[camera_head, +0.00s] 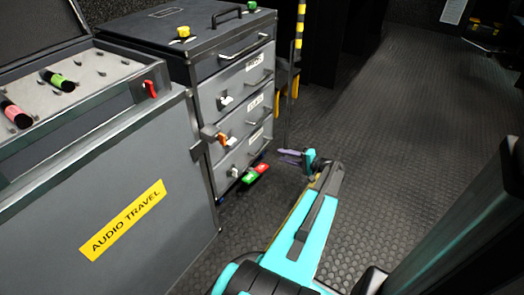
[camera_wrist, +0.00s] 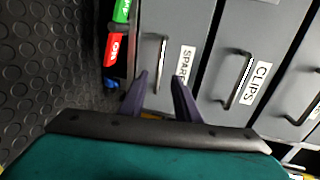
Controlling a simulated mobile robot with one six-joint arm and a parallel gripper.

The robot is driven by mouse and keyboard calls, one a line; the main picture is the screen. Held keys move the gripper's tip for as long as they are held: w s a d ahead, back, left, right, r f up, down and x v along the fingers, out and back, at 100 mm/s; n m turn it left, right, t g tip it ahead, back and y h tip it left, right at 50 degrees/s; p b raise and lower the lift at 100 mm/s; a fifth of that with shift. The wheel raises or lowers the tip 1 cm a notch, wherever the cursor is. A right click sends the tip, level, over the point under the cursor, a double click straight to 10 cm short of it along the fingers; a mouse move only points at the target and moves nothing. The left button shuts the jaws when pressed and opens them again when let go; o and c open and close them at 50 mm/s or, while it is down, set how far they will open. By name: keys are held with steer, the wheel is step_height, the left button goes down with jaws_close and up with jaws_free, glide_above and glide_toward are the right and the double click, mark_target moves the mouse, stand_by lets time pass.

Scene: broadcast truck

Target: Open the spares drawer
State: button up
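The spares drawer (camera_wrist: 200,25) is the lowest grey drawer of the cabinet, its label partly covered by a finger in the wrist view. It looks shut, flush with the drawers above. Its dark bar handle (camera_wrist: 163,60) lies between my two purple fingertips in the picture. My gripper (camera_wrist: 160,78) is open; I cannot tell whether the fingers reach around the handle or stop short of it. In the head view my gripper (camera_head: 290,157) is low, just right of the drawer front, and the spares label (camera_head: 257,135) is small.
The clips drawer (camera_wrist: 225,60) is directly above. Red (camera_head: 261,168) and green (camera_head: 250,177) tagged parts sit low by the cabinet's base. A grey audio travel case (camera_head: 130,190) stands at left. The ribbed floor (camera_head: 390,130) is clear to the right.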

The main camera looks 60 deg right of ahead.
mark_target(262, 149)
steer(key=b+x, duration=0.4)
steer(key=x, duration=0.9)
steer(key=shift+w, duration=0.25)
jaws_close()
